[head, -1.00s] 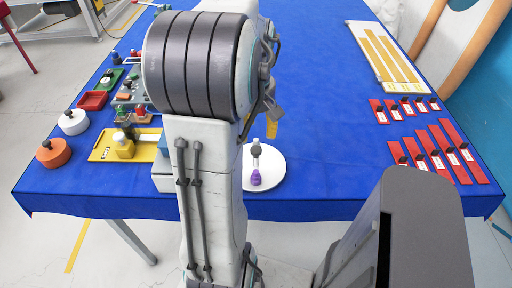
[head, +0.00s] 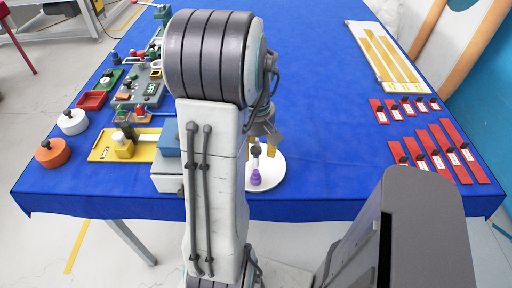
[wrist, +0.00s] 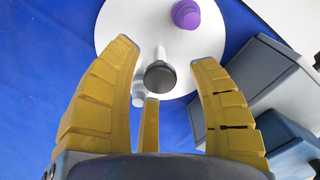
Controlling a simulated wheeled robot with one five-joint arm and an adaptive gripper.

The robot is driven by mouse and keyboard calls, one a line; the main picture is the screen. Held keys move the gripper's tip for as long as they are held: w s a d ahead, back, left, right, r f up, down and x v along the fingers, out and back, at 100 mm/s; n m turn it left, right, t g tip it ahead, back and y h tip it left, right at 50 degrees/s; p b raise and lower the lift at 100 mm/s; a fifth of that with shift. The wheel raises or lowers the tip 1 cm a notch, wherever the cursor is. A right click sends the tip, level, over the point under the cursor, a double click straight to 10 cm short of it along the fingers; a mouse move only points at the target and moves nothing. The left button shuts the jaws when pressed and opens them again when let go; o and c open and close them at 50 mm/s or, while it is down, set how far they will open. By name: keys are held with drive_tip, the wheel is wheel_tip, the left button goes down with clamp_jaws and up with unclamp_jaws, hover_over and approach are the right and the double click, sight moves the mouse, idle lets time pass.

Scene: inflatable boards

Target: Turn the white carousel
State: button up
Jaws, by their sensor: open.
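The white carousel (head: 272,172) is a round white disc near the front edge of the blue table, partly hidden by my arm. It also shows in the wrist view (wrist: 118,22). A dark round knob (wrist: 160,75) tops its centre post. A purple piece (wrist: 186,14) stands on the disc, also seen in the head view (head: 255,178), and a small pale piece (wrist: 138,95) is by my fingers. My gripper (wrist: 165,52) has yellow fingers spread apart. In the wrist view the knob appears between them, with visible gaps on both sides; contact cannot be seen.
A grey box (head: 166,178) and a blue-topped box stand close left of the carousel; in the wrist view they are at right (wrist: 270,75). A yellow tray (head: 103,147) is further left. Red strips (head: 458,155) lie at far right. The middle cloth (head: 335,130) is clear.

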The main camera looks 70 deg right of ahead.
clamp_jaws()
idle(0.4)
drive_tip(key=shift+m, duration=0.6)
drive_tip(key=shift+f+m+b, duration=0.1)
drive_tip(key=shift+m+b, duration=0.2)
drive_tip(key=shift+m, duration=1.1)
drive_tip(key=shift+a+m, duration=0.1)
drive_tip(key=shift+m, duration=2.3)
drive_tip(key=shift+m+b, duration=0.4)
drive_tip(key=shift+m, duration=4)
